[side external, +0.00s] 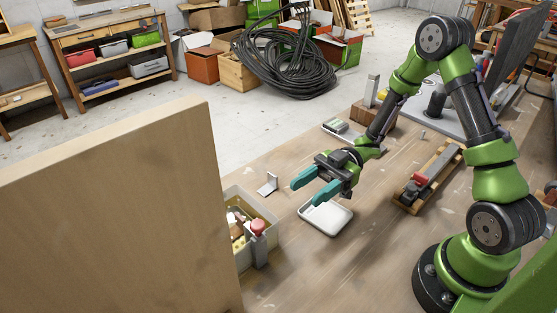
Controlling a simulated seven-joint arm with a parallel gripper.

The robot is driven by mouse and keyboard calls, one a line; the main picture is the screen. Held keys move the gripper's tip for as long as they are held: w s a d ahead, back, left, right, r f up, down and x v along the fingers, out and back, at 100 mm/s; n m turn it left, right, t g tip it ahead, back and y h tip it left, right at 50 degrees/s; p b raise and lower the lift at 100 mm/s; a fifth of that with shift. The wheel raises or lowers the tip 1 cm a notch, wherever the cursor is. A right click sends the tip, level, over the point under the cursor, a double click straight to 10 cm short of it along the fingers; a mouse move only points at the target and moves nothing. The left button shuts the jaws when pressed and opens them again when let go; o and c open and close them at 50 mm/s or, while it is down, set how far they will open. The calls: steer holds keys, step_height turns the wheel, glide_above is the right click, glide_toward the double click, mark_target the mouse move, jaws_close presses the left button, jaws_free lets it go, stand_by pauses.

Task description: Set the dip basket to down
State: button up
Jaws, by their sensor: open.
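My gripper (307,193) is open, with its two teal fingers apart and nothing seen between them. It is above the workbench, over or near a white tray, and points to the left. I cannot clearly make out a dip basket. To the left of my gripper is a cream bin (272,222) with small red, yellow and brown items inside. A grey upright with a red knob (258,227) stands at its near side; whether it belongs to a basket I cannot tell. A large wooden panel hides part of the bin.
The wooden panel (110,210) rises at the left front. The white tray (325,217) lies below my gripper, with a small metal bracket (267,186) to its left. A wooden rack (428,178) lies to the right. A coiled black hose (290,65) is behind the bench.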

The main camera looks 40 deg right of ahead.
steer(key=shift+d, duration=1.3)
